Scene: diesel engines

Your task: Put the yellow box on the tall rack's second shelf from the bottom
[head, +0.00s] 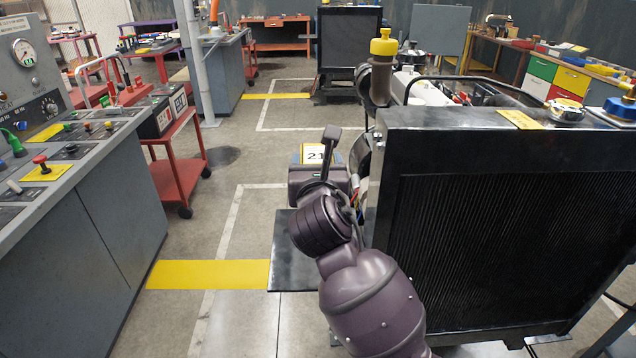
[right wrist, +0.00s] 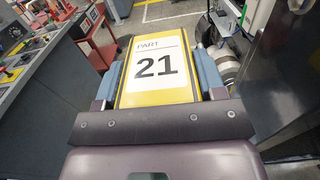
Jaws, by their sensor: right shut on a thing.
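The yellow box (right wrist: 122,92) fills the upper middle of the right wrist view, its white label reading PART 21 facing the camera. My right gripper (right wrist: 159,77) is shut on it, with a blue-grey finger on each side. In the head view the label on the box (head: 316,153) shows small beyond my right gripper (head: 318,165), held up beside the engine. Most of the box is hidden there by my wrist. My left gripper is in neither view. I cannot make out the tall rack in these frames.
A large black radiator (head: 500,235) on an engine stands close on the right. A grey control console (head: 75,215) is on the left, with a red cart (head: 180,170) behind it. Open floor (head: 245,225) lies between. Benches stand at the back.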

